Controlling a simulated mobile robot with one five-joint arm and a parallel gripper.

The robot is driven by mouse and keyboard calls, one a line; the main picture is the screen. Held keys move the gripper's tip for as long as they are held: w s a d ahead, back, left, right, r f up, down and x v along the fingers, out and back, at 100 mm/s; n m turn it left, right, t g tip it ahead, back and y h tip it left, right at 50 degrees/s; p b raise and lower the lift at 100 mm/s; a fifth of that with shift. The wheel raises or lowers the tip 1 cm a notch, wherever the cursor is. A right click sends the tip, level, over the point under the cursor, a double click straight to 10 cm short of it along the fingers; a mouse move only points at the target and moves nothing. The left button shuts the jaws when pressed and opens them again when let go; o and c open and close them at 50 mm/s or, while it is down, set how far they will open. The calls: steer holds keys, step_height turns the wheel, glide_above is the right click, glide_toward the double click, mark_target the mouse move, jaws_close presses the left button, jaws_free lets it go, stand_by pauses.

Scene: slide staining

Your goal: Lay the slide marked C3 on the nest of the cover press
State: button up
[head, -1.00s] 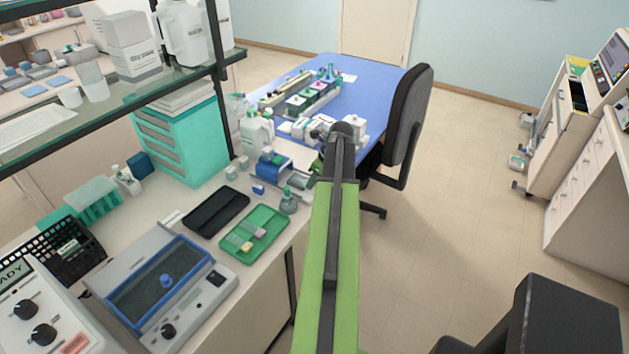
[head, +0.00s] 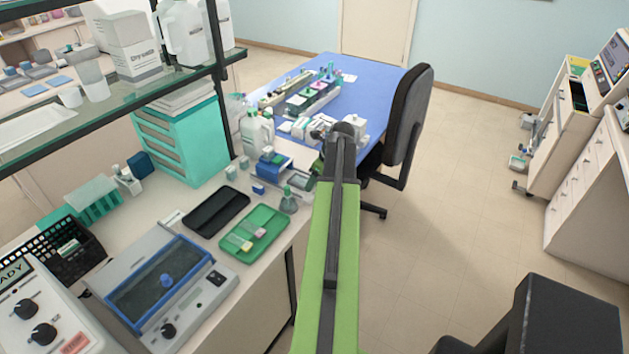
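A green tray (head: 276,246) lies on the left bench. In it are small slides with coloured ends, one yellowish (head: 243,245) and one pink (head: 260,233); their marks are too small to read, so I cannot tell which is C3. A small blue device (head: 272,165) with a pale base stands behind the tray; it may be the cover press, but its nest is not clear. My green arm reaches forward along the right side of the bench. Its far joint hides what lies beyond, and I cannot make out my gripper's fingers.
A black tray (head: 216,211), a small bottle (head: 288,200) and a grey lidded machine (head: 195,322) stand near the green tray. A glass shelf (head: 130,95) overhangs the bench's left side. A chair (head: 408,115) stands by the blue table (head: 376,82).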

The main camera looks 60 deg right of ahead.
steer(key=p+v, duration=1.5)
steer(key=v, duration=0.2)
